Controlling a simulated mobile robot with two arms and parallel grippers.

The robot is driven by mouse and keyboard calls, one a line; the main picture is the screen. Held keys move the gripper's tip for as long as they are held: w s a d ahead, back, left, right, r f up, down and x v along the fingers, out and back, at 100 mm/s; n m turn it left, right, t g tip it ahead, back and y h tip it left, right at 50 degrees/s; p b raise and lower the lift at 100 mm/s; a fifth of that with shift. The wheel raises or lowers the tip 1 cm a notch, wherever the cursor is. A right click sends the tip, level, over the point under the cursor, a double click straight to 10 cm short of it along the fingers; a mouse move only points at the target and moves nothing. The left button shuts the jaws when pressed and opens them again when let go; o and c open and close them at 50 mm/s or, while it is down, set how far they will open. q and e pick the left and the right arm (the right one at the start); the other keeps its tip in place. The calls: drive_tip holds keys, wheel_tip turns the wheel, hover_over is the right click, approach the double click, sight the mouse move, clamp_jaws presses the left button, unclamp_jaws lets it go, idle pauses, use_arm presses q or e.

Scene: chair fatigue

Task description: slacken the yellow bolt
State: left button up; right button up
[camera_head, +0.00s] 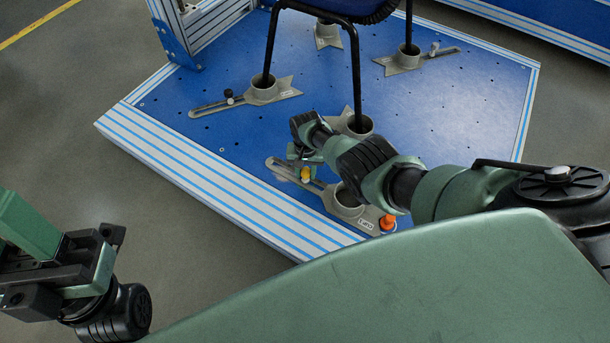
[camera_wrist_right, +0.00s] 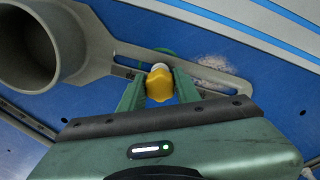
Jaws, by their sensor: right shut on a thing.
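The yellow bolt (camera_wrist_right: 159,85) sits in the slot of a grey slotted foot clamp, as the right wrist view shows. In the head view the bolt (camera_head: 306,175) is a small yellow spot below my right gripper's wrist. My right gripper (camera_wrist_right: 158,92) is shut on the yellow bolt, with a green finger on each side of it. The clamp (camera_head: 283,171) has a round cup (camera_head: 347,197) that is empty. My left gripper (camera_head: 75,262) is at the lower left of the head view, off the platform; its fingertips are not clearly shown.
A blue platform (camera_head: 175,95) with a striped aluminium edge carries several grey clamps. Chair legs (camera_head: 355,80) stand in some cups. An orange knob (camera_head: 387,222) is near the clamp's right end. A dark knob (camera_head: 229,94) tops another clamp's slot.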

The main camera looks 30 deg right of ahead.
drive_tip(key=shift+n, duration=0.7)
drive_tip(key=shift+n, duration=0.7)
drive_tip(key=o, duration=0.7)
drive_tip(key=shift+o, duration=0.2)
